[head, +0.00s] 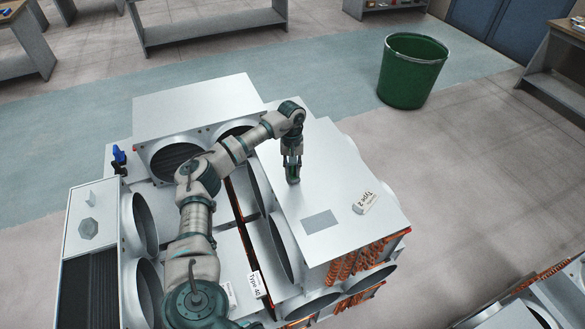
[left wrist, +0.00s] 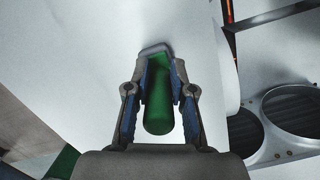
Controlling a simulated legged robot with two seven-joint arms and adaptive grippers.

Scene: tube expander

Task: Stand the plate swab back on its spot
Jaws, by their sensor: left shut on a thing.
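The plate swab, a green rounded handle (left wrist: 158,108) with a grey end (left wrist: 153,50), is between the fingers of my left gripper (left wrist: 160,72) in the left wrist view. My left gripper is shut on it. In the head view, my left gripper (head: 292,164) points down over the white top plate (head: 345,165) of the right-hand unit, with a bit of green showing between the fingers. I cannot tell whether the swab touches the plate. A grey rectangular patch (head: 320,221) lies on that plate, nearer the front than the gripper. My right gripper is not in view.
Units with round fan openings surround my left arm. A small blue item (head: 119,155) stands at the left. A green bin (head: 411,70) stands on the floor. Much of the plate is bare.

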